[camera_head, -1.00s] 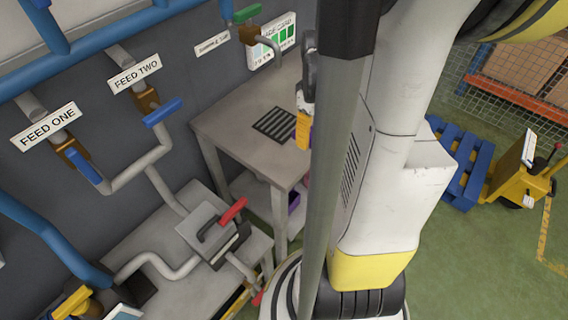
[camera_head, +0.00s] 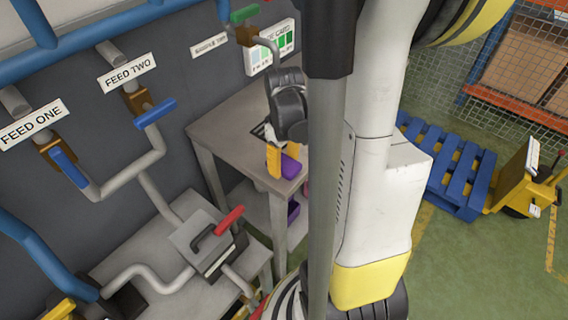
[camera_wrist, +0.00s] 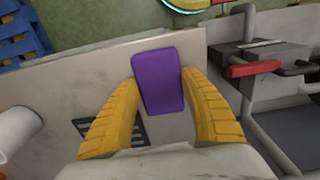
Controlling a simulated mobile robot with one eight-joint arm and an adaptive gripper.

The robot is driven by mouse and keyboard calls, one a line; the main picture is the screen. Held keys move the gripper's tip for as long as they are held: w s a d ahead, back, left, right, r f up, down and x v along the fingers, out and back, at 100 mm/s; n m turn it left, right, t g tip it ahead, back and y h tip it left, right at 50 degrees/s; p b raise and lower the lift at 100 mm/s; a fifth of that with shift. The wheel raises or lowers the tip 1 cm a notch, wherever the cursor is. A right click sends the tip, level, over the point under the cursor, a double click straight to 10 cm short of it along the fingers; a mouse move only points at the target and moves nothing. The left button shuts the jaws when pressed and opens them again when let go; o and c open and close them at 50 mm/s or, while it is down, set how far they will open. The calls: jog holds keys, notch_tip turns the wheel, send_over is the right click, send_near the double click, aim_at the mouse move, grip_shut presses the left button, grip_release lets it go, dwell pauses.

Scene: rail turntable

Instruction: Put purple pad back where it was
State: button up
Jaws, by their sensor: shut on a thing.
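The purple pad (camera_wrist: 159,81) is between the two yellow fingers of my gripper (camera_wrist: 160,98) in the wrist view. The gripper is shut on it. In the head view my gripper (camera_head: 280,162) points down near the front edge of the grey table (camera_head: 222,133), with the purple pad (camera_head: 291,167) between its fingers. I cannot tell whether the pad touches the tabletop. The dark slotted grille (camera_wrist: 112,130) in the tabletop shows behind the left finger in the wrist view. In the head view my gripper mostly hides the grille.
A lower bench with a grey box and red handle (camera_head: 230,220) stands left of the table. A purple bin (camera_head: 293,210) is on the shelf below. A green-handled pipe (camera_head: 245,14) rises behind the table. A blue pallet (camera_head: 445,165) lies on the floor at right.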

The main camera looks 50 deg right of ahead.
aim_at(284, 162)
jog(key=shift+f, duration=0.2)
jog(key=o, duration=1)
jog(key=shift+r, duration=0.1)
notch_tip(284, 162, up, 12)
jog(key=p, duration=0.5)
jog(key=a+r+t, duration=0.3)
jog(key=a+r, duration=0.1)
jog(key=a, duration=0.7)
jog(key=a+r+m+t, duration=0.1)
jog(key=a+r+t, duration=0.3)
jog(key=a, duration=0.6)
jog(key=shift+w+a+r, duration=0.3)
jog(key=shift+w+a, duration=0.05)
jog(key=shift+w, duration=0.05)
